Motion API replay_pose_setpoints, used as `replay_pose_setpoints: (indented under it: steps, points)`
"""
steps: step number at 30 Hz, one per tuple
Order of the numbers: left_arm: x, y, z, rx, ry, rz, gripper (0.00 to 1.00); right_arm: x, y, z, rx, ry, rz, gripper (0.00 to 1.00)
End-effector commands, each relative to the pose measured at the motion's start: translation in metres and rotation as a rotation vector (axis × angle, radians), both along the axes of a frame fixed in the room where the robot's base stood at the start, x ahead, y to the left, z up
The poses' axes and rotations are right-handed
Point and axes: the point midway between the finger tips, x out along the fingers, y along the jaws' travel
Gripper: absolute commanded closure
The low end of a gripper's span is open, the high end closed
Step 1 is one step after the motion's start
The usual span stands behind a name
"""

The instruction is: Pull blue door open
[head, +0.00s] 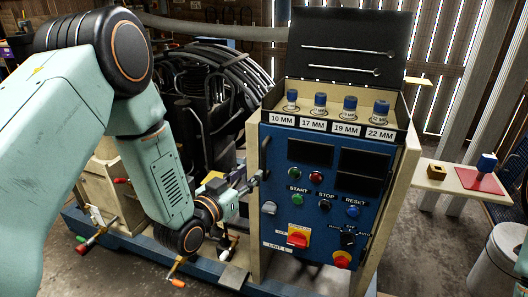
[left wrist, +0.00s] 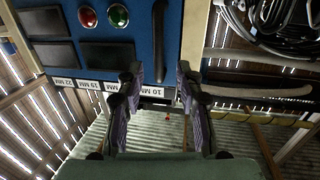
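The blue door (head: 328,215) is the front panel of the compressor's control cabinet and looks closed or nearly so. Its black vertical handle (head: 264,155) is on the left edge. My left gripper (head: 258,178) is beside the lower part of the handle. In the left wrist view, which looks upside down, the left gripper (left wrist: 160,72) has its two fingers apart. The handle (left wrist: 158,38) lines up with the gap between them, in front of the blue door (left wrist: 115,50). I cannot tell whether a finger touches the handle. My right gripper is not in view.
The door carries buttons, dark screens and a red rotary switch (head: 299,238). Labelled sockets (head: 350,105) stand on top of the cabinet. Black hoses (head: 215,75) are behind my left arm. A side shelf (head: 455,178) with small blocks is on the right.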

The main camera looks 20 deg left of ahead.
Motion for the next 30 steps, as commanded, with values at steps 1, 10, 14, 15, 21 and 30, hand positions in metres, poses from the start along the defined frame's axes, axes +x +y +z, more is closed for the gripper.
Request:
replay_pose_setpoints:
  steps: [1,10,14,15,21,30]
  points:
    - [0.001,-0.002,0.006,-0.002,-0.033,-0.008,0.64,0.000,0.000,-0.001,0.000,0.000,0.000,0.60]
    - [0.023,-0.008,0.013,0.000,-0.073,-0.012,0.64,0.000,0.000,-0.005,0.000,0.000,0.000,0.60]
    - [0.044,-0.013,0.013,0.000,-0.072,-0.011,0.64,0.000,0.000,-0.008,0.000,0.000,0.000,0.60]
    - [0.050,-0.014,0.013,0.001,-0.071,-0.011,0.64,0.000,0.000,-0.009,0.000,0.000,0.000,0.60]
    - [0.071,-0.018,0.013,-0.001,-0.069,-0.009,0.64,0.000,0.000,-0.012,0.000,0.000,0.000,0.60]
    - [0.077,-0.020,0.013,-0.003,-0.066,-0.009,0.64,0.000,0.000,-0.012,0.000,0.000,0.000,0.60]
